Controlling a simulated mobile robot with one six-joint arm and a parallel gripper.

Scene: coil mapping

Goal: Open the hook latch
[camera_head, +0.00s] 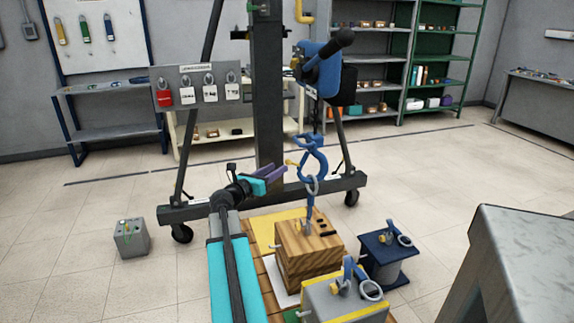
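A blue crane hook (320,164) hangs below the blue hoist (322,72). A small yellow piece, which looks like its latch (292,163), sticks out on the hook's left side. I cannot tell how far the latch is open. A grey ring (312,186) sits in the lower part of the hook, linked to a blue piece on top of the wooden crate (308,248). My gripper (276,173), with teal and purple parts, is left of the hook and slightly below the latch, apart from both. The gap between its fingers is too small to make out.
A dark wheeled gantry (270,110) stands behind my gripper. A grey block with a ring (345,298) and a dark blue spool (386,258) stand at the lower right. A small grey box (131,238) is on the floor at left. A grey slab fills the right foreground.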

